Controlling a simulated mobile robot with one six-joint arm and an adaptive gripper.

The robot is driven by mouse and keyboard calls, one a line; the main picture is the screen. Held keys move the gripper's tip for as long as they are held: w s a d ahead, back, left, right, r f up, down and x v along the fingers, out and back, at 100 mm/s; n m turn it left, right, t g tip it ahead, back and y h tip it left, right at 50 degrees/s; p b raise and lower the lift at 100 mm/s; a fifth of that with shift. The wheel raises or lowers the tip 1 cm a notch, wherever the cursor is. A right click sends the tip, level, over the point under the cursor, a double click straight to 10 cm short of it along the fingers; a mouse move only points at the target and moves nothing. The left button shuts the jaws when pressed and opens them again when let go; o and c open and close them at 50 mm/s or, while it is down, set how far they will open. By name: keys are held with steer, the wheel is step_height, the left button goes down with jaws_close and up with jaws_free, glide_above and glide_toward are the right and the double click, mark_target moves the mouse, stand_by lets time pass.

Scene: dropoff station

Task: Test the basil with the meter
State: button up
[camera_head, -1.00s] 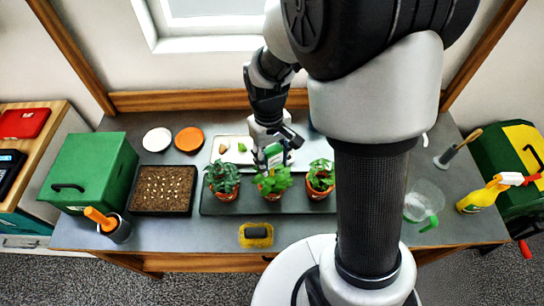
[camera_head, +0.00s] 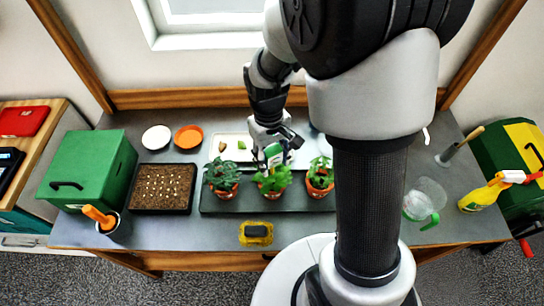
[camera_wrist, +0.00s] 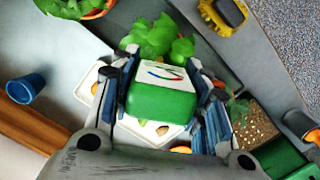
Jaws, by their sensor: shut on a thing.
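My gripper (camera_wrist: 165,92) is shut on the green meter (camera_wrist: 162,103), which has a white dial face with a coloured arc. In the head view the meter (camera_head: 273,152) is upright right at the middle potted plant (camera_head: 272,180), a bright green leafy one that looks like the basil. Its leaves also show just beyond the meter in the wrist view (camera_wrist: 155,38). The meter's probe is hidden, so I cannot tell if it is in the soil. Two more potted plants stand either side, a darker one on the left (camera_head: 222,175) and one on the right (camera_head: 320,174).
The pots stand on a dark tray (camera_head: 240,205). Behind is a white tray (camera_head: 228,156) with small pieces. A clear green-handled bottle (camera_head: 425,200) and yellow sprayer (camera_head: 484,194) are right.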

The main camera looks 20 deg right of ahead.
mark_target(272, 166)
steer(key=shift+f, duration=0.25)
steer(key=shift+f+b, duration=0.35)
steer(key=shift+b, duration=0.05)
steer(key=shift+f, duration=0.25)
stand_by(0.4)
steer(key=shift+f+b, duration=0.4)
steer(key=shift+b, duration=0.05)
stand_by(0.4)
steer(key=shift+f+b, duration=0.35)
steer(key=shift+f, duration=0.25)
steer(key=shift+f, duration=0.15)
steer(key=shift+f+b, duration=0.4)
